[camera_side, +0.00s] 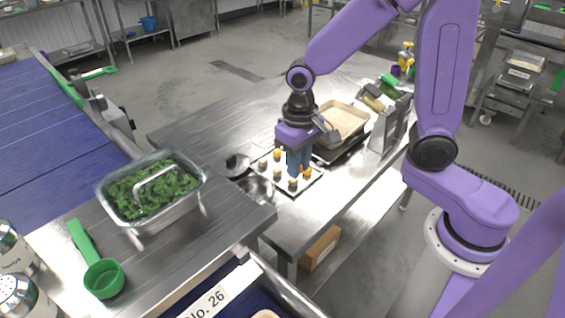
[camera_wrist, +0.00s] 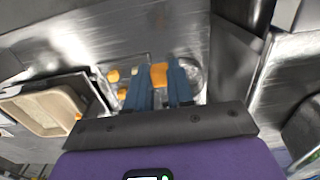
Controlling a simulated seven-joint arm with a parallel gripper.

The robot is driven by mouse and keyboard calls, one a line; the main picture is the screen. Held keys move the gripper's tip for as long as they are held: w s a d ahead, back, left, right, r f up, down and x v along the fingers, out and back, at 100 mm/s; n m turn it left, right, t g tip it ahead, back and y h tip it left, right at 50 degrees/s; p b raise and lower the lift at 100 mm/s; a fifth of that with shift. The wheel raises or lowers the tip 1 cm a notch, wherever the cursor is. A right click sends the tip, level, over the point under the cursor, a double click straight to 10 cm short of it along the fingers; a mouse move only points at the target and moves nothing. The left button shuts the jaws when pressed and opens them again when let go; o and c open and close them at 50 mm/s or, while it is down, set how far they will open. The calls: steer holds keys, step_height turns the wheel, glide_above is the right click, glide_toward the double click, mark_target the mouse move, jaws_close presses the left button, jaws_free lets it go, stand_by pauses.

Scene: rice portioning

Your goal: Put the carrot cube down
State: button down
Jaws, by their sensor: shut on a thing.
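My gripper (camera_side: 297,172) points down over a small tray (camera_side: 312,184) of cubes on the steel table. In the wrist view its two blue fingers (camera_wrist: 159,80) are shut on an orange carrot cube (camera_wrist: 159,73), held between the tips. In the side view the fingers hide the held cube, and I cannot tell whether it touches the tray. Another orange cube (camera_side: 277,153) and pale cubes (camera_side: 277,173) sit on the tray around the fingers. The wrist view shows more orange cubes (camera_wrist: 113,75) to the left of the fingers.
Metal bowls (camera_side: 258,188) stand left of the tray. A beige-lined pan (camera_side: 344,118) is behind it, with a metal stand (camera_side: 388,128) to the right. A steel container of greens (camera_side: 152,190) and a green scoop (camera_side: 103,279) are at the front left.

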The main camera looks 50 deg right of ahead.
steer(key=s+d+r+m, duration=0.1)
steer(key=d+m, duration=0.4)
steer(key=d, duration=0.6)
steer(key=s+d+r+m, duration=0.15)
steer(key=d+m, duration=0.25)
steer(key=d, duration=0.7)
steer(key=w+d+f, duration=0.1)
steer(key=w, duration=0.1)
steer(key=w+d+f, duration=0.1)
steer(key=w, duration=0.2)
steer(key=w+d+f, duration=0.1)
steer(key=w+f, duration=0.1)
steer(key=shift+w+d+f, duration=0.1)
steer(key=shift+w+d, duration=0.15)
steer(key=shift+w, duration=0.1)
steer(key=w+f, duration=0.2)
steer(key=w+d+f, duration=0.1)
steer(key=f, duration=0.1)
steer(key=shift+w+d+f, duration=0.2)
steer(key=shift+w+f, duration=0.4)
steer(key=shift+f, duration=0.1)
steer(key=shift+w+d+f, duration=0.1)
steer(key=shift+w+f, duration=0.1)
steer(key=shift+f, duration=1.5)
steer(key=shift+f, duration=0.1)
